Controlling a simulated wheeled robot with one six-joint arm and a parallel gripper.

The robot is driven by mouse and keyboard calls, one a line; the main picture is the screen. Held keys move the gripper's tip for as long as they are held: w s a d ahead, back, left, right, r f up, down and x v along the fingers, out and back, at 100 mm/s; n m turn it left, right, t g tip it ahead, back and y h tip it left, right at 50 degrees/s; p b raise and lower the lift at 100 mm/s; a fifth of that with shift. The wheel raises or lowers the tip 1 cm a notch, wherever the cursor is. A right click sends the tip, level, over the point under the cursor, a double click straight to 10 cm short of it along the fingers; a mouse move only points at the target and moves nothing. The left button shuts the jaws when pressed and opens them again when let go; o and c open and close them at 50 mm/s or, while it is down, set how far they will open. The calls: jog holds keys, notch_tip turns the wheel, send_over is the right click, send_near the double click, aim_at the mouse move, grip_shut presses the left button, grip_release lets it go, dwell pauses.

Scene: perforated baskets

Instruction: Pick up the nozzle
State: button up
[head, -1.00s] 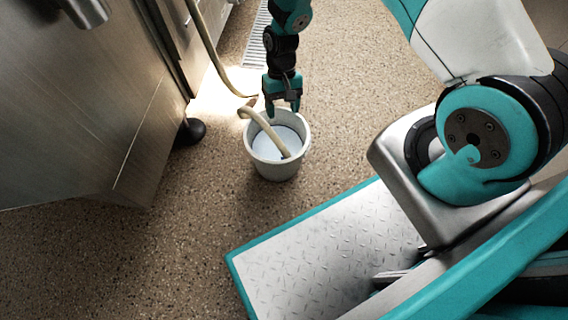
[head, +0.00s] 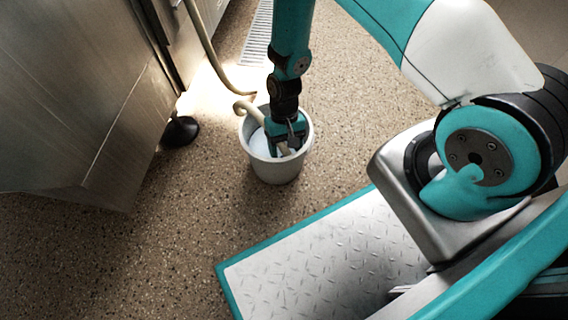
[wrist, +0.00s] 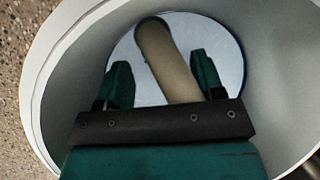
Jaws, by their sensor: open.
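The nozzle (wrist: 168,62) is the beige, rounded end of a hose. It lies inside a light grey bucket (head: 277,173), over the bucket's pale bottom. In the head view the hose (head: 247,107) bends over the bucket's rim, and my gripper hides much of the nozzle. My gripper (head: 285,150) reaches down into the bucket. In the wrist view its two teal fingers (wrist: 160,68) stand open, one on each side of the nozzle. A gap shows at the left finger; whether the right finger touches the nozzle I cannot tell.
The bucket's wall (wrist: 68,75) surrounds my gripper closely. A steel cabinet (head: 75,100) stands at the left, with a black foot (head: 180,132) near the bucket. A floor grate (head: 257,35) lies behind. The speckled floor right of the bucket is clear.

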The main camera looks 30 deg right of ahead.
jog(key=shift+s+a+f, duration=0.1)
jog(key=shift+s+f, duration=0.1)
jog(key=shift+f, duration=0.5)
jog(key=shift+r, duration=0.1)
grip_shut()
jog(key=shift+r, duration=0.1)
